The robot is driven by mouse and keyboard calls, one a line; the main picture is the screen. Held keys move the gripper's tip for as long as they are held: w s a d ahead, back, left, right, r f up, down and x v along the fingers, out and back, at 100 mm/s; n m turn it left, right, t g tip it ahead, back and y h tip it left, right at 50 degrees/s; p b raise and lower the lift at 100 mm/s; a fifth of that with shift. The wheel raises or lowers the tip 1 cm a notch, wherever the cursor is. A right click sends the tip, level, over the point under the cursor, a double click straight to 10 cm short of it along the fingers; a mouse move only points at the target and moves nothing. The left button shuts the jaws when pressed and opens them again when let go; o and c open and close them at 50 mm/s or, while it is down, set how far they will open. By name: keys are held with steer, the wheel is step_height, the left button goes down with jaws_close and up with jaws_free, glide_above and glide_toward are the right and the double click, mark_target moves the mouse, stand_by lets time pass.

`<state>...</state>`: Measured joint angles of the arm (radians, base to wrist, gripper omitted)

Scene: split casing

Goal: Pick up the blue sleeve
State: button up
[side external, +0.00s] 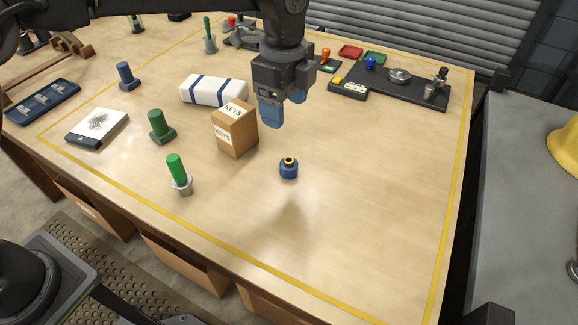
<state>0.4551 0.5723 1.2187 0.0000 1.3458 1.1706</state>
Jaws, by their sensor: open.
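The blue sleeve (288,170) stands upright on the wooden table, right of the cardboard box. It is a short blue cylinder with a yellow ring and a dark centre on top. My gripper (284,112) hangs above and behind it in the picture, pointing down, with blue fingertips. The fingers are apart and nothing shows between them. The gripper is clear of the sleeve and does not touch it.
A cardboard KEYS box (235,130) stands close left of the sleeve. Green parts (160,127) and a green-topped peg in a grey ring (178,172) stand further left. A dark tray (400,82) lies at the back right. The table right of the sleeve is clear.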

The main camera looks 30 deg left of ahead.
mark_target(289, 160)
steer(key=f, duration=1.4)
steer(key=shift+w+d, duration=0.15)
steer(key=shift+d, duration=0.15)
steer(key=c, duration=1.1)
